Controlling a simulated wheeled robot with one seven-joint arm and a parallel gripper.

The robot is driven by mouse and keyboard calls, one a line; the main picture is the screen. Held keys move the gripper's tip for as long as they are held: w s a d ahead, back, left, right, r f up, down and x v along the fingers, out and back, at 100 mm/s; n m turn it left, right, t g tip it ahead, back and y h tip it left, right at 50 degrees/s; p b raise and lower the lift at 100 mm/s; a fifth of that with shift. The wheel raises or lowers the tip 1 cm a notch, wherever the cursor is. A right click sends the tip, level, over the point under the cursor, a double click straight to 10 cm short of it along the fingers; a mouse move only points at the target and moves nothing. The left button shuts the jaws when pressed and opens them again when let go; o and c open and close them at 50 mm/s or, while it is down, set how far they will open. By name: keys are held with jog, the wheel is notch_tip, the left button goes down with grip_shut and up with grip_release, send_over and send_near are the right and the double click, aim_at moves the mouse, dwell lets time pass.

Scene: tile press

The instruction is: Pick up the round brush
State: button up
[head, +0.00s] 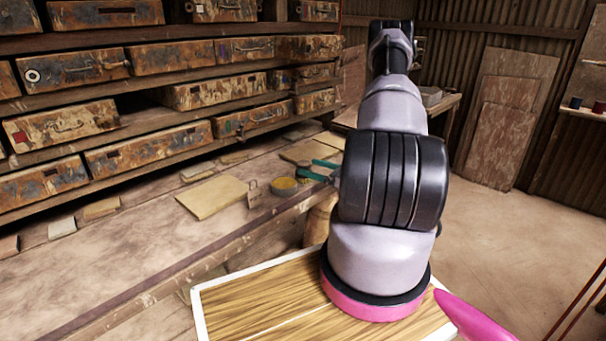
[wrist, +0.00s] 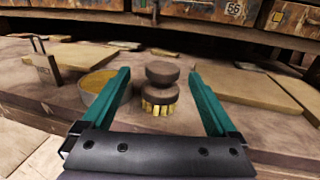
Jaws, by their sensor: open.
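The round brush (wrist: 160,88) stands upright on the wooden bench in the wrist view. It has a dark brown knob, a dark round body and yellow bristles pointing down. My gripper (wrist: 157,76) is open, with its teal fingers on either side of the brush in that view. I cannot tell whether a finger touches it; no contact shows. In the head view my gripper (head: 318,170) shows as teal fingers over the bench beyond my arm. The brush cannot be made out there, where my arm and gripper cover part of the bench.
A round tin with yellow contents (wrist: 104,86) stands close by the left finger; it also shows in the head view (head: 284,187). Shelves of worn drawers (head: 150,155) rise behind the bench.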

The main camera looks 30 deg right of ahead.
jog(key=shift+x, duration=3.55)
jog(key=shift+w+d, duration=0.1)
grip_shut()
notch_tip(320, 180, up, 10)
